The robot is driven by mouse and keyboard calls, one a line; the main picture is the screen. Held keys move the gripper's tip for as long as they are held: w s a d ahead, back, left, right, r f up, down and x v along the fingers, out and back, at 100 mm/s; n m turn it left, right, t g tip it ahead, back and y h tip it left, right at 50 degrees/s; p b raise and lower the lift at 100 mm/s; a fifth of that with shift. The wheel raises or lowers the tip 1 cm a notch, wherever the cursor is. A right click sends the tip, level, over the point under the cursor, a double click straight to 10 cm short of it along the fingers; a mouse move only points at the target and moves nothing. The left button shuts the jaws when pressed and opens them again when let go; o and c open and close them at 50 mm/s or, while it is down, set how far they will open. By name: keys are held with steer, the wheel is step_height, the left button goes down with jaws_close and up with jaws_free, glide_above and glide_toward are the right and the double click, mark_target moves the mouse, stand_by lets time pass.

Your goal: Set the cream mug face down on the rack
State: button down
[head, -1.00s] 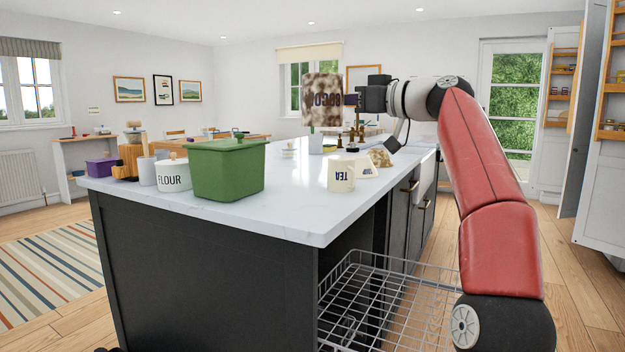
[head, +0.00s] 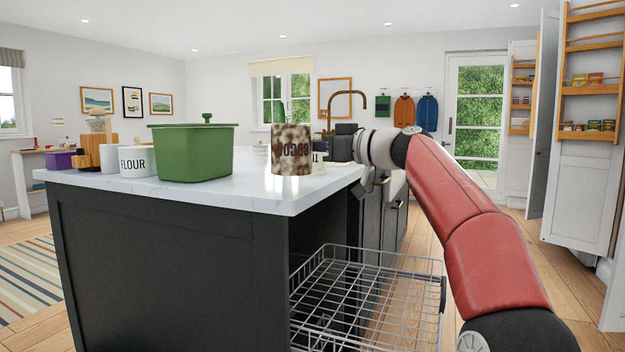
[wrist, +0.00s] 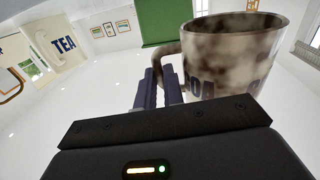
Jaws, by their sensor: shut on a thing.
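A mottled brown-and-cream mug (head: 291,152) with dark lettering is held above the counter, mouth down. In the wrist view, whose picture is upside down, this mug (wrist: 222,50) shows its open mouth. My gripper (wrist: 163,82) is shut on its handle. In the head view the fingertips are mostly hidden. A plain cream mug (head: 318,169) lettered TEA stands mouth down on the counter, mostly hidden behind the held mug; it also shows in the wrist view (wrist: 75,62). The wire rack (head: 365,300) is low in front, beside the island, and looks empty.
The white-topped island (head: 270,195) has a sharp corner above the rack. A green lidded bin (head: 195,153) and a white FLOUR canister (head: 137,161) stand on it at left. A tall brass tap (head: 347,93) rises behind. Wooden floor is open at right.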

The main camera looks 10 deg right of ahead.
steer(key=shift+f+b, duration=1)
steer(key=shift+f, duration=1.1)
steer(key=shift+f, duration=0.1)
steer(key=c, duration=1.5)
jaws_free()
